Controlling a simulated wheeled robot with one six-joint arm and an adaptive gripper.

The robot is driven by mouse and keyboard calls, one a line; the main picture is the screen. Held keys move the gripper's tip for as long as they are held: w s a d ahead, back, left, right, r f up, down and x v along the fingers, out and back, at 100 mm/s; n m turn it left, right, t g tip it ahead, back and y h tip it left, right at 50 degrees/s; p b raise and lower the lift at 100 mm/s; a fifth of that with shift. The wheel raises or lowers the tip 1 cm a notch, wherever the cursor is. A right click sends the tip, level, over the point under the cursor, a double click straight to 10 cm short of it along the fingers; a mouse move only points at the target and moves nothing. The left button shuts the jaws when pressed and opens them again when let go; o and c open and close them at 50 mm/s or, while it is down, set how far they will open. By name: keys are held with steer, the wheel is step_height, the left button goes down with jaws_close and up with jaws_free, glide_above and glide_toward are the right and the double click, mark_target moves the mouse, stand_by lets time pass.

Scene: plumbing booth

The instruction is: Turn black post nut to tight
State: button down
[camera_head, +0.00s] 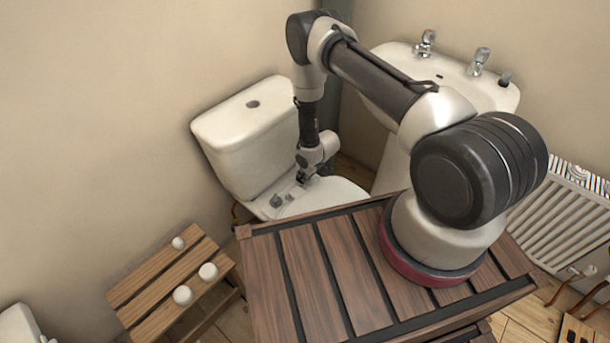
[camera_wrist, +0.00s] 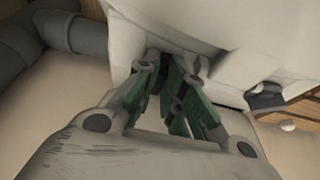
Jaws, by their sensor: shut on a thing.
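The white toilet (camera_head: 245,130) stands against the wall, with its bowl rim (camera_head: 325,196) in front of the cistern. My gripper (camera_head: 302,180) reaches down to the ledge between cistern and bowl. In the wrist view, my gripper's green fingers (camera_wrist: 172,66) are closed in against the white ceramic, on a small dark part that I take for the black post nut. The fingers and shadow hide most of it, so its thread and seating cannot be made out. A second dark fitting (camera_wrist: 265,97) sits to the right, clear of the fingers; a grey fitting (camera_head: 276,201) shows on the ledge.
A white basin (camera_head: 440,75) with taps stands right of the toilet. A slatted wooden bench (camera_head: 170,280) with several white knobs is at lower left. A radiator (camera_head: 565,225) is at the right. Grey pipe (camera_wrist: 85,35) runs at upper left in the wrist view.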

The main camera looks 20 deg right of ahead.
steer(key=m, duration=0.2)
steer(key=m+h, duration=0.1)
steer(key=m, duration=0.1)
steer(key=shift+w+a+r+t, duration=0.1)
steer(key=shift+a+t, duration=0.2)
steer(key=shift+a, duration=0.05)
steer(key=shift+a+m+h, duration=0.15)
steer(key=shift+m+h, duration=0.95)
steer(key=shift+m, duration=1.2)
steer(key=c, duration=1.5)
jaws_free()
steer(key=v, duration=1.2)
